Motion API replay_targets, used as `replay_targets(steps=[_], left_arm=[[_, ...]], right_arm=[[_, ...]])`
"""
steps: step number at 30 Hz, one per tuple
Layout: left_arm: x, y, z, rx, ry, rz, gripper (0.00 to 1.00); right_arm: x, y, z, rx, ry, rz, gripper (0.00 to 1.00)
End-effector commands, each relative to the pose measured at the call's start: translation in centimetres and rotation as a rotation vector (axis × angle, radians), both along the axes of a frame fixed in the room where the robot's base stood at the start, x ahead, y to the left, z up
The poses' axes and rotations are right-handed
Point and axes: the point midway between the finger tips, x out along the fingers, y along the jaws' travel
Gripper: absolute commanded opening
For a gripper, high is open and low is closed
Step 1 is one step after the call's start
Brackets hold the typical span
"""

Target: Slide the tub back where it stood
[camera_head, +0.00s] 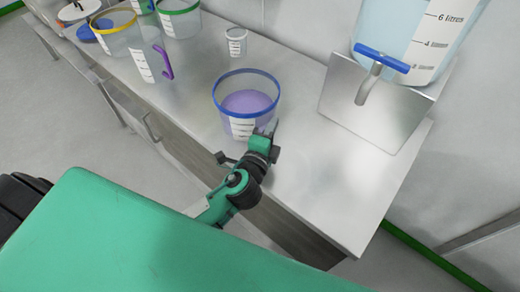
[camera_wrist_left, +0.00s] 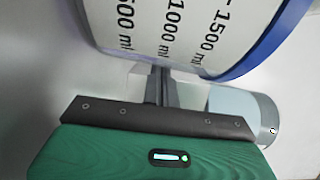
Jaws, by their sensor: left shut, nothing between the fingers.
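A clear tub with a blue rim (camera_head: 233,118) stands upright on the steel worktop, with purple liquid in it and a white label on its side. My left gripper (camera_head: 268,130) is low at the tub's near right side, shut and empty. In the left wrist view the tub's graduated label and blue rim (camera_wrist_left: 296,38) fill the top. The shut fingers (camera_wrist_left: 160,86) point at its wall there; I cannot tell whether they touch it. My right gripper is not in view.
A dispenser with a blue-handled tap (camera_head: 382,60) and a steel plate (camera_head: 375,112) stand there.

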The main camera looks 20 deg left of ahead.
Motion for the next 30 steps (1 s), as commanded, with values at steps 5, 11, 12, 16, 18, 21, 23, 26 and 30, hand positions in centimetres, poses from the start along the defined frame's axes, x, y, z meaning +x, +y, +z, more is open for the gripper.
replay_targets(steps=[5,11,12,16,18,21,23,26,30], left_arm=[[-3.5,0.0,-0.3,0.000,0.003,0.000,0.00],[-7.0,-0.1,-0.3,-0.001,0.003,-0.001,0.00],[-7.6,-0.1,-0.3,-0.001,0.003,-0.001,0.00],[-9.4,-0.1,-0.3,-0.001,0.003,0.000,0.00],[-10.1,-0.1,-0.2,-0.001,0.002,0.000,0.00],[-10.8,-0.1,-0.2,-0.001,0.001,0.000,0.00],[-11.0,0.0,-0.1,-0.001,0.001,0.000,0.00],[-11.3,0.0,0.0,0.000,0.000,0.001,0.00],[-11.3,0.0,0.0,0.000,0.000,0.001,0.00]], right_arm=[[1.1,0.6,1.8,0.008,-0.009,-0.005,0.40],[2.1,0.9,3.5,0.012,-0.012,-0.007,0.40],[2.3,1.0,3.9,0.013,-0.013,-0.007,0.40],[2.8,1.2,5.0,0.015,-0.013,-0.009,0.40],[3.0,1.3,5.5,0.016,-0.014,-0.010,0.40],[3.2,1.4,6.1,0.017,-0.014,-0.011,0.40],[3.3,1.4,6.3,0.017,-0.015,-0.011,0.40],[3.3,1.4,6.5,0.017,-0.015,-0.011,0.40],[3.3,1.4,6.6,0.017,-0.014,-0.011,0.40]])
